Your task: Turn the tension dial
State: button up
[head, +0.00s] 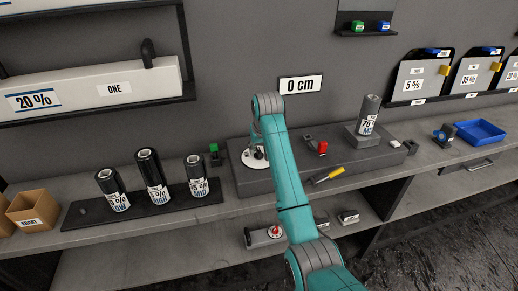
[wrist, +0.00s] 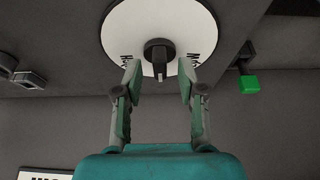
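The tension dial is a white disc (wrist: 119,30) with a black knob (wrist: 158,50), large in the wrist view. Lettering on its rim is partly covered by my fingers. My gripper (wrist: 159,78) is open, one finger on each side of the knob's pointer end, with clear gaps and nothing held. I cannot tell how far the fingertips stand from the disc. In the head view the dial (head: 249,162) lies on the grey bench block, partly hidden by my teal arm.
Black rolls stand on a dark tray (head: 88,218) at left. A grey roll (head: 369,114) stands at right.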

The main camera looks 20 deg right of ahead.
jog(key=v, duration=0.7)
